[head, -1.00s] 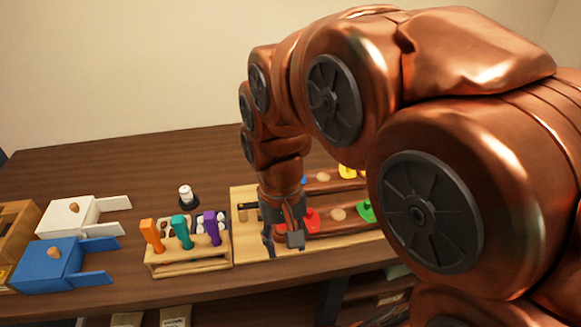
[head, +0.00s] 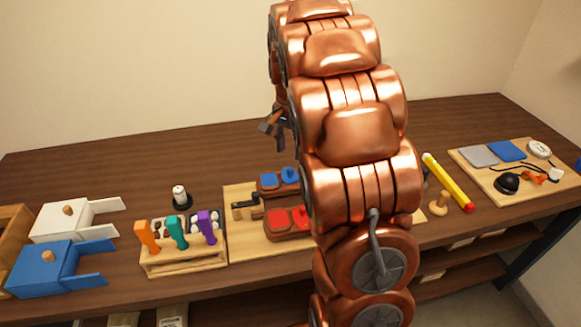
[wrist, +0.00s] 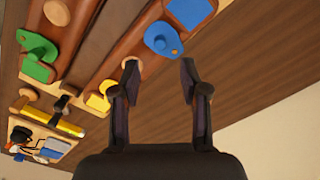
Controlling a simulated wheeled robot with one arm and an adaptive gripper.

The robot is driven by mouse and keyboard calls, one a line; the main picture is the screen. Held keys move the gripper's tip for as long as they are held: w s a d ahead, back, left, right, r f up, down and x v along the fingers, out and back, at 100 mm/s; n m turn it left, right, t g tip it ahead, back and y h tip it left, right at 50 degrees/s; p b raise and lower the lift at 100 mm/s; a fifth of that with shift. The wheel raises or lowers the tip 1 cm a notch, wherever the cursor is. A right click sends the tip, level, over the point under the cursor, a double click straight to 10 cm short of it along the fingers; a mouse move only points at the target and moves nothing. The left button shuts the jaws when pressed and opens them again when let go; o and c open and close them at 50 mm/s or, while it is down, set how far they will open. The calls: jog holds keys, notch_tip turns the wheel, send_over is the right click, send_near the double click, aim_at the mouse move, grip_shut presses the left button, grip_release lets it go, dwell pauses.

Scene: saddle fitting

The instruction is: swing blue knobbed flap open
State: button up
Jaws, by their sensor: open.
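A blue knobbed flap (head: 290,175) lies on a brown bar on the wooden board, beside a flat blue piece (head: 268,179). Both also show in the wrist view, the knobbed flap (wrist: 162,38) just beyond the fingertips and the flat blue piece (wrist: 195,10) at its upper right. My gripper (wrist: 159,66) is open and empty, with the knobbed flap seen past the gap between its fingers. In the head view, my gripper (head: 272,124) hangs above and behind the board, apart from the flap. My arm hides the board's right part.
Red pieces (head: 288,219) lie on the nearer bar. A rack (head: 185,262) with orange, teal and purple handles stands to the left. Further left are a blue box (head: 45,268) and a white box (head: 70,220). The table's back strip is clear.

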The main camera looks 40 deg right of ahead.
aim_at(290, 169)
jog(key=shift+f+p, duration=1.2)
jog(key=shift+f, duration=2.7)
jog(key=shift+c, duration=0.3)
grip_shut()
